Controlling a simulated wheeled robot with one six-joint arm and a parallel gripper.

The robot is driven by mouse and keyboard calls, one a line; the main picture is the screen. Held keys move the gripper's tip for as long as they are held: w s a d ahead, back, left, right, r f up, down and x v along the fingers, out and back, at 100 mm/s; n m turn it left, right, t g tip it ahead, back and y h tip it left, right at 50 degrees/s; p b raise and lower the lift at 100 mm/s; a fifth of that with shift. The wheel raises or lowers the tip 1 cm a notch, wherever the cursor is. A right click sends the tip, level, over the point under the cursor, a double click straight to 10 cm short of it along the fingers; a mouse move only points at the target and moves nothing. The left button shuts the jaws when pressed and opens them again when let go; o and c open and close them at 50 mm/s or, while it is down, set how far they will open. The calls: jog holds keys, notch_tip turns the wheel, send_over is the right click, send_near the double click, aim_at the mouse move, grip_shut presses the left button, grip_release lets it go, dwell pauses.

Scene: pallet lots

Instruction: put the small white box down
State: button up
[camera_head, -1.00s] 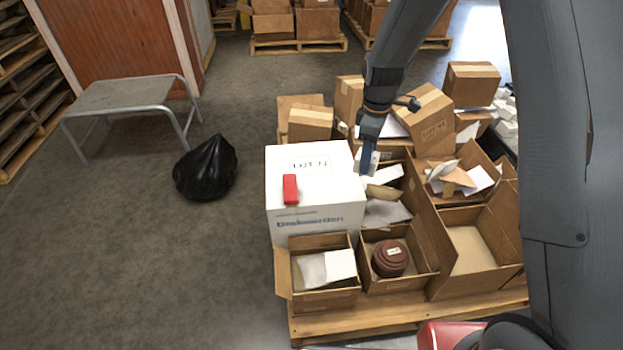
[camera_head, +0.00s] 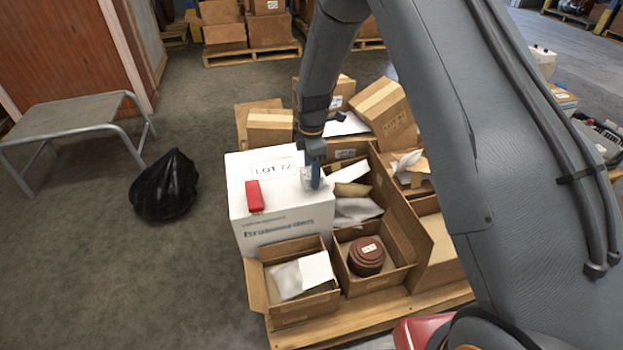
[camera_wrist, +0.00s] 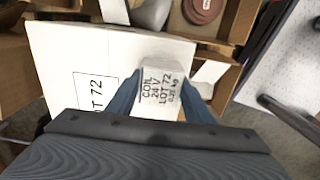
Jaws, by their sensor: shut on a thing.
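The small white box (camera_wrist: 160,91), printed "COIL 24V LOT 72", is between the blue fingers of my gripper (camera_wrist: 155,95) in the wrist view. In the head view the small white box (camera_head: 307,179) is partly hidden by my gripper (camera_head: 314,178). My gripper is shut on it, over the right part of the top of the large white carton (camera_head: 275,215) labelled "LOT 72". I cannot tell whether the small box touches the carton's top or hangs just above it.
Open cardboard boxes stand around on the pallet (camera_head: 420,302); one holds a brown round object (camera_head: 366,256). A black bag (camera_head: 164,186) and a grey bench (camera_head: 75,122) stand left, with bare floor between.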

jog(key=shift+f, duration=1.1)
jog(key=shift+f, duration=0.15)
jog(key=o, duration=1.2)
